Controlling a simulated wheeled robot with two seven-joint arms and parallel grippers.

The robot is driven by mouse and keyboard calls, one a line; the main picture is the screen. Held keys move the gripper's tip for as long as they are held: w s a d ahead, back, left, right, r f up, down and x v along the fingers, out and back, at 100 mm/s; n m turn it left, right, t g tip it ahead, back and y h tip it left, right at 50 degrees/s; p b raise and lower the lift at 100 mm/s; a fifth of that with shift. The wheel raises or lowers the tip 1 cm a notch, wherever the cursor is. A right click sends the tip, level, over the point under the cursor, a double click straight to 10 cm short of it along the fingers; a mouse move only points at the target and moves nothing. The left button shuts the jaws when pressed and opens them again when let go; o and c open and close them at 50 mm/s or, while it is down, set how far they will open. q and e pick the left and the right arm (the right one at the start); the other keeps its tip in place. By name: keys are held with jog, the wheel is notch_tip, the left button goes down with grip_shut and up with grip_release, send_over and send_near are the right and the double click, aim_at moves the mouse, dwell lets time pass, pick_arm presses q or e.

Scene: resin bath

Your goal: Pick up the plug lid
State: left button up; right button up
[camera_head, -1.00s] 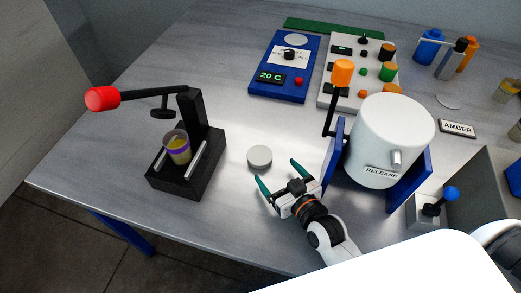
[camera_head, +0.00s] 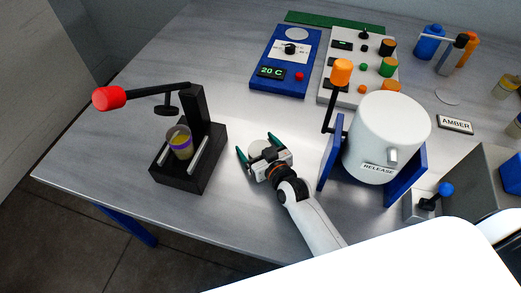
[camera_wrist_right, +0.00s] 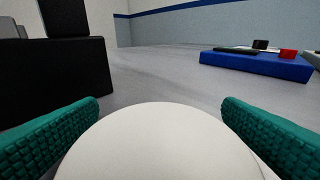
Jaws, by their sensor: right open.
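The plug lid is a pale round disc (camera_head: 257,149) on the metal table, between the black press and the white drum. My right gripper (camera_head: 258,148) is open with its green fingertips on either side of the lid. In the right wrist view the lid (camera_wrist_right: 160,145) fills the lower middle, between the two textured green fingers (camera_wrist_right: 160,130). A gap shows between the lid's visible edge and the upper parts of both fingers. The lid's near part is hidden by the gripper in the head view. My left gripper is not in view.
The black press (camera_head: 188,158) with a cup (camera_head: 180,143) and red-knobbed lever stands left of the gripper. The white drum (camera_head: 388,138) on blue supports stands to the right. A blue hotplate (camera_head: 284,78) and control box (camera_head: 346,92) stand behind. Table around the lid is clear.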

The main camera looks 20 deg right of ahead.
jog(key=c, duration=1)
jog(key=shift+s, duration=0.1)
jog(key=shift+c, duration=0.2)
